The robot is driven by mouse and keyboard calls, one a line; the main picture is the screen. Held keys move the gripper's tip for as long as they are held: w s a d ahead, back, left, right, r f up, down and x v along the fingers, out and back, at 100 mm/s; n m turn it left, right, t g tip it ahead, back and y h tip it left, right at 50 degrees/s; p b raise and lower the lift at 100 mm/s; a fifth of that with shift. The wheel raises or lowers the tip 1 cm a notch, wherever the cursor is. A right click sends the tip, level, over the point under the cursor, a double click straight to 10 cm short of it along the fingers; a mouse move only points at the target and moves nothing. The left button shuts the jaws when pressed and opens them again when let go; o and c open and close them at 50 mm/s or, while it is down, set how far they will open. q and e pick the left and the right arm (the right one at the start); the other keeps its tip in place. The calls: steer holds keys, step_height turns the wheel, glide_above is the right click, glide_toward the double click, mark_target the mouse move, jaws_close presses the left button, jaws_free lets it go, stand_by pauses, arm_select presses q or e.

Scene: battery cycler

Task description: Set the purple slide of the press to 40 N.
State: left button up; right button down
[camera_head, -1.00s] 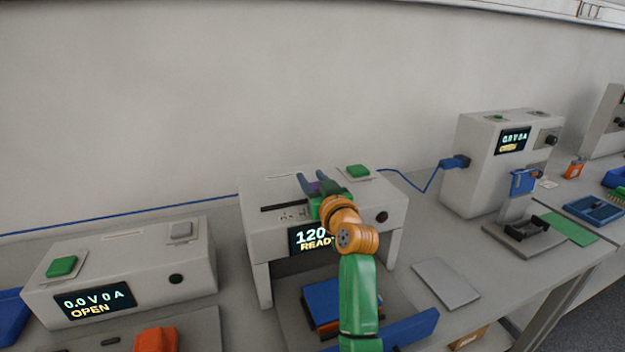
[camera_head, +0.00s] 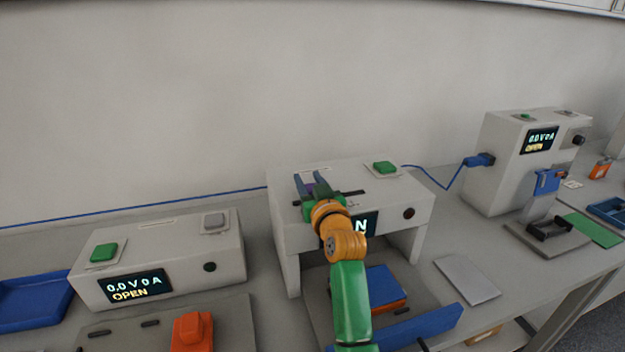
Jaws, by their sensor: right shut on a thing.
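The press (camera_head: 391,212) is a white bridge-shaped box in the middle of the bench, with a dark slot in its top and a green button (camera_head: 385,167) at its back right. My right gripper (camera_head: 312,186) reaches over the top of the press and is shut on the purple slide (camera_head: 318,189), near the slot's left part. Only a little of the slide shows between the blue fingers. My arm covers most of the display (camera_head: 366,225); only an "N" shows, so the value cannot be read. My left gripper is not in view.
A white unit (camera_head: 170,266) reading "0.0 V 0 A OPEN" stands at left, beside a blue tray (camera_head: 35,301) and an orange part (camera_head: 193,331). A blue block (camera_head: 383,284) lies under the press. A taller white unit (camera_head: 500,170) stands at right, with a grey plate (camera_head: 467,279) in front.

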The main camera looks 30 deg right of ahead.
steer(key=c, duration=0.6)
jaws_free()
steer(key=shift+a+f, duration=0.1)
steer(key=shift+o, duration=0.8)
steer(key=shift+w+a, duration=0.15)
steer(key=shift+a, duration=0.1)
steer(key=shift+d, duration=0.1)
steer(key=shift+s, duration=0.35)
steer(key=b+v, duration=0.1)
steer(key=v, duration=0.5)
steer(key=shift+s+b, duration=0.25)
steer(key=shift+b, duration=0.1)
